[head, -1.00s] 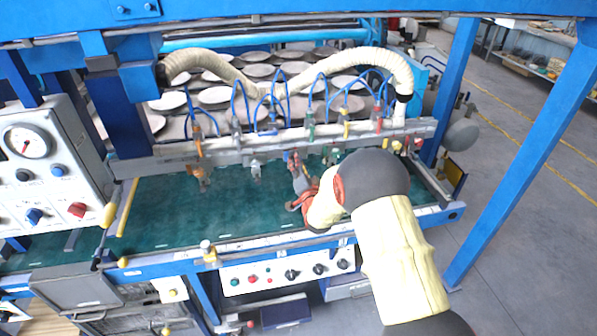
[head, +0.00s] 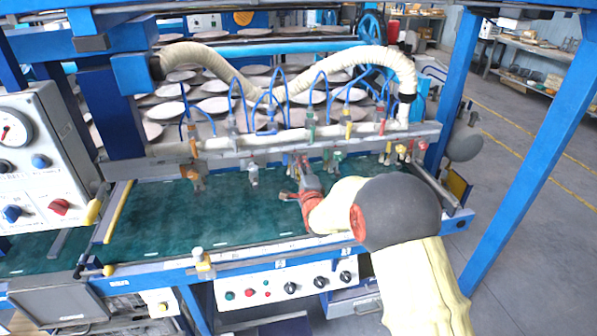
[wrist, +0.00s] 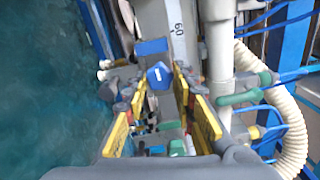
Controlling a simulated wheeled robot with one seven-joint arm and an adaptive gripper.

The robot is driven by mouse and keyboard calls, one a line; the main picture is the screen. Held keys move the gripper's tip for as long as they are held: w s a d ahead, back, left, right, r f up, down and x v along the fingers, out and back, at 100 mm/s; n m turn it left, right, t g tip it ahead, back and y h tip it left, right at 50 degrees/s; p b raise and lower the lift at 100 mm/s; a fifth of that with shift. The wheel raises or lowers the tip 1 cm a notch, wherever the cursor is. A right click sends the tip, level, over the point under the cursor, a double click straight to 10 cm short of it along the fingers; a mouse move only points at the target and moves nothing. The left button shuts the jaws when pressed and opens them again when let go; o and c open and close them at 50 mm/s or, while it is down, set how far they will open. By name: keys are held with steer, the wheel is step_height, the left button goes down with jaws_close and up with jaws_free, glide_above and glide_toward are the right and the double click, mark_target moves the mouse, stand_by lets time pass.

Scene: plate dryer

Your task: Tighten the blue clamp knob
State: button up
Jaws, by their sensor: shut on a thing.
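The blue clamp knob (wrist: 159,76) is in the upper middle of the wrist view, at the far end of my fingers. It has a faceted blue head and sits in front of a grey metal rail with a scale. My gripper (wrist: 161,88) has its yellow-padded fingers on either side of the knob and is shut on it. In the head view my gripper (head: 303,178) reaches to the clamp rail (head: 265,143) above the green bed. The knob cannot be made out there, as my gripper covers that spot.
Other coloured clamps hang along the rail, such as an orange one (head: 193,176) and a green one (head: 335,158). A cream hose (wrist: 288,120) and blue tubes run close to the rail. The green bed (head: 140,212) is bare. A control box (head: 45,165) stands at left.

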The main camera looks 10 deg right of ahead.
steer(key=shift+f+m+b, duration=0.1)
steer(key=shift+m+b, duration=0.25)
steer(key=shift+m, duration=0.25)
steer(key=o, duration=1.2)
steer(key=shift+c, duration=0.2)
steer(key=s, duration=1.2)
